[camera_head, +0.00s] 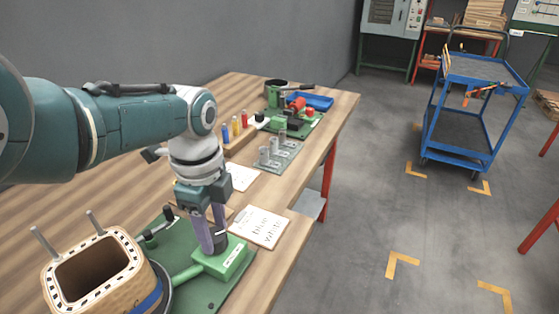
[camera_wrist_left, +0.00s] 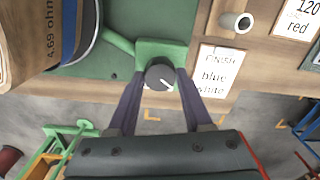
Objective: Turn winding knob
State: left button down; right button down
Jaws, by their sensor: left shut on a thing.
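The winding knob (camera_wrist_left: 160,74) is a dark round knob with a white pointer line, on a green block (camera_wrist_left: 150,48). In the head view the green block (camera_head: 222,260) sits on a green base plate at the table's front edge. My left gripper (camera_wrist_left: 158,80) points down with its purple fingers shut on the knob, one on each side. It also shows in the head view (camera_head: 212,240), where the fingers partly hide the knob. A coil former (camera_head: 92,270) with a slotted top rim stands left of the block. My right gripper is in neither view.
A card reading "finish blue white" (camera_head: 260,227) lies beside the green block. Grey metal posts on a plate (camera_head: 276,155), coloured bobbins (camera_head: 236,127) and a blue tray (camera_head: 312,101) stand farther back. A blue cart (camera_head: 468,110) stands on the floor, right.

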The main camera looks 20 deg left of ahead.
aim_at(215, 235)
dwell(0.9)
pick_arm(q)
jog(key=shift+c, duration=1.6)
grip_release()
notch_tip(215, 235, up, 10)
jog(key=p, duration=0.6)
jog(key=shift+p, duration=0.35)
jog(key=shift+d+f, duration=0.1)
